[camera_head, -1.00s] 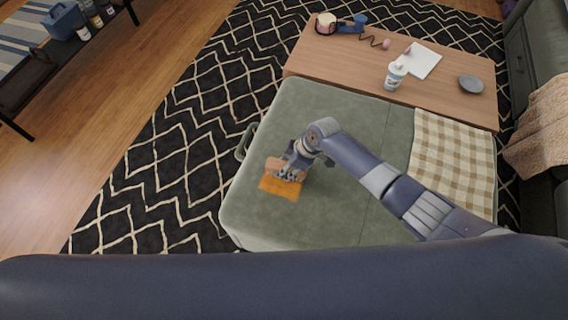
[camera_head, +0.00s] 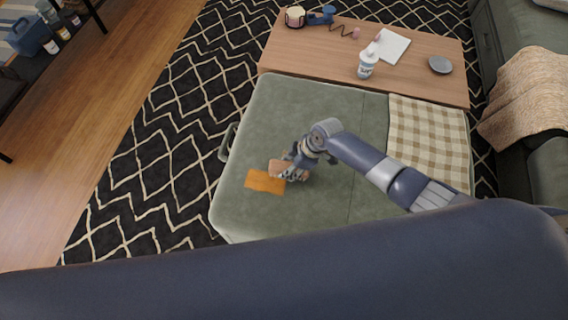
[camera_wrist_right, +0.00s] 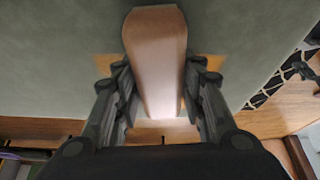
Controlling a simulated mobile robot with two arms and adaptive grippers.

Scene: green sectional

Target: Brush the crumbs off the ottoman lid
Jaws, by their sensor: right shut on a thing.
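The green ottoman lid (camera_head: 305,105) fills the middle of the head view. My right gripper (camera_head: 291,170) is low over its left-front part, shut on a tan wooden-looking block or handle (camera_wrist_right: 155,55), likely the brush; it also shows in the head view (camera_head: 278,168). A flat orange rectangle (camera_head: 264,181) lies just left of it at lid level. I cannot tell whether it joins the held piece; it shows on both sides of that piece in the right wrist view (camera_wrist_right: 105,66). I cannot make out any crumbs. My left gripper is out of view.
A checkered cloth (camera_head: 428,135) covers the ottoman's right end. A green sofa (camera_head: 545,165) is at the right.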

